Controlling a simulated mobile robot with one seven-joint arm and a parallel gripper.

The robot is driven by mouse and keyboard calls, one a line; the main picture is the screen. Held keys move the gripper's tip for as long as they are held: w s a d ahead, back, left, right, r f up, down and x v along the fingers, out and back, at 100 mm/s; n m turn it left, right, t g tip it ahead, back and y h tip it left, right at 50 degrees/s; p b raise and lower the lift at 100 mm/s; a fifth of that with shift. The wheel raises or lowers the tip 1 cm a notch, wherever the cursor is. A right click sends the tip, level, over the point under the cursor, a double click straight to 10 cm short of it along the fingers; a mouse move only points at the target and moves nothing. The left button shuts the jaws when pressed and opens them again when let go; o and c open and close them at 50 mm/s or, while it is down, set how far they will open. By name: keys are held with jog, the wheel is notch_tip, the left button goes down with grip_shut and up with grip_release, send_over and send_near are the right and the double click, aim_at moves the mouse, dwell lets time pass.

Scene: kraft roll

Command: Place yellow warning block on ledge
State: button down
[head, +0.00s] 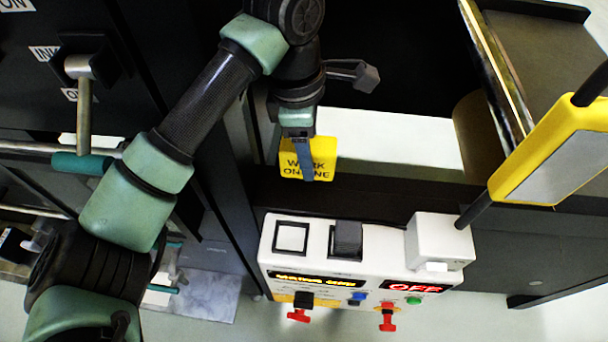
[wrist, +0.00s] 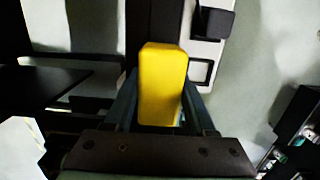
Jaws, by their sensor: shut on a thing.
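The yellow warning block (head: 326,151) carries dark lettering that reads in part "WORK" and is partly covered by a finger. My gripper (head: 305,165) points down and is shut on it. In the wrist view the block (wrist: 162,85) stands between my two fingers (wrist: 163,110). A dark, flat strip, seemingly the ledge (head: 380,192), runs behind the white control box. The block is at the left end of this strip, at its far edge in the head view. I cannot tell whether the block touches it.
The white control box (head: 340,248) has square buttons, red knobs and a display reading "OFF". A yellow-edged panel on a dark post (head: 550,150) stands at right. A brown roll (head: 478,135) lies behind. A black cabinet with levers (head: 84,110) is at left. The strip right of the block looks clear.

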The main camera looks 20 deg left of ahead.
jog(key=f, duration=0.3)
jog(key=f+p, duration=0.1)
jog(key=shift+s+f, duration=0.2)
jog(key=shift+s, duration=0.15)
jog(key=shift+w+f, duration=0.1)
jog(key=shift+f, duration=2.4)
jog(key=shift+c, duration=1.1)
grip_release()
jog(key=shift+r, duration=0.1)
jog(key=shift+a+r+b, duration=0.2)
jog(key=shift+r+b, duration=0.05)
jog(key=shift+r, duration=1.7)
jog(key=shift+a+r+b, duration=0.2)
jog(key=shift+r, duration=1.7)
jog(key=shift+s+f, duration=0.1)
jog(key=shift+s, duration=0.1)
